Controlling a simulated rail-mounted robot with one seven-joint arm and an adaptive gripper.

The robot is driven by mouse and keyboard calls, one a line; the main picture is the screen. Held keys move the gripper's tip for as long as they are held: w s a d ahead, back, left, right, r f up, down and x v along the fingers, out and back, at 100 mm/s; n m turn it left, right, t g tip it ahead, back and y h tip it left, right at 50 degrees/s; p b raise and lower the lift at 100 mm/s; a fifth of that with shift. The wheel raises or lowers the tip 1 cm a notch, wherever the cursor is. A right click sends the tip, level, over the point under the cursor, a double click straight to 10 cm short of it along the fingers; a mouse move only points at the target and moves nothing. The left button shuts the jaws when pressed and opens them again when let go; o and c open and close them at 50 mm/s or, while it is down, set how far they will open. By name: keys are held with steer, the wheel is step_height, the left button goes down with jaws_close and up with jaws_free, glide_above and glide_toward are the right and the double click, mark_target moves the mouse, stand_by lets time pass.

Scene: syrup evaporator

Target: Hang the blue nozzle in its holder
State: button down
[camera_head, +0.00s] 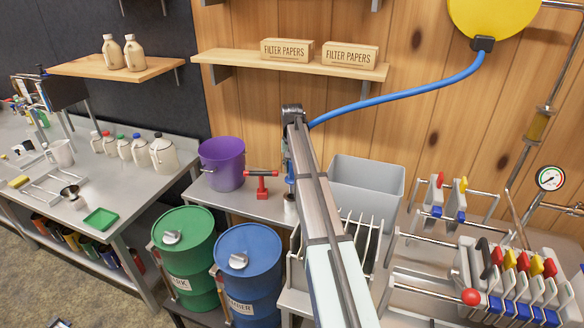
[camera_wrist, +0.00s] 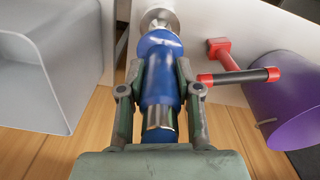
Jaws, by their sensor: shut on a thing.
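The blue nozzle (camera_wrist: 159,82) is between the two fingers of my gripper (camera_wrist: 160,73), which is shut on it in the wrist view. A round metal piece (camera_wrist: 158,20) lies at the nozzle's far end; I cannot tell whether it is the nozzle's tip or a holder cup. In the head view a bit of the blue nozzle (camera_head: 290,171) shows beside my arm, above a metal piece (camera_head: 290,199) at the bench. My arm hides most of my gripper there. The blue hose (camera_head: 400,95) runs from the yellow reel (camera_head: 492,14) to behind my arm.
A grey bin (camera_head: 366,190) is to the right. Green (camera_head: 187,253) and blue (camera_head: 249,268) drums stand in front. A shelf (camera_head: 290,63) hangs above.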

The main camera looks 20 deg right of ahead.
mark_target(292, 178)
steer(key=shift+f+b, duration=0.6)
steer(key=shift+f, duration=1.95)
steer(key=shift+f+b, duration=0.3)
steer(key=shift+f, duration=1.15)
steer(key=shift+c, duration=0.4)
jaws_free()
steer(key=shift+r, duration=0.1)
steer(key=shift+r+p, duration=2.1)
steer(key=shift+r, duration=1.8)
